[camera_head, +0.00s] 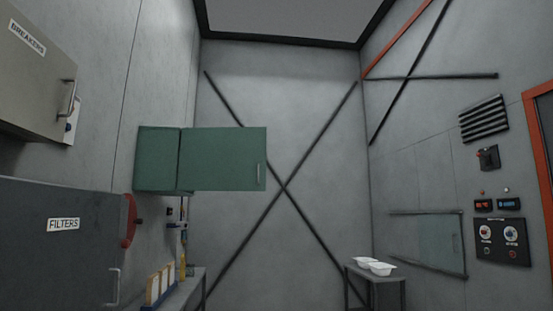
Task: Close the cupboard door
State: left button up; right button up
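A green cupboard (157,158) hangs on the left wall. Its green door (222,158) stands wide open, swung out to the right across the room. A small upright handle (259,174) sits near the door's free right edge. The cupboard's inside is hidden from this angle. Neither of my grippers shows in the head view.
A grey box labelled BREAKERS (30,75) and a dark cabinet labelled FILTERS (60,240) are close on the left. A narrow shelf (190,290) with upright items runs below the cupboard. A small table (376,280) holds white shells (372,266). The middle is free.

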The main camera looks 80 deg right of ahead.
aim_at(230, 159)
jog(key=z, duration=2)
jog(key=i+l+z, duration=0.15)
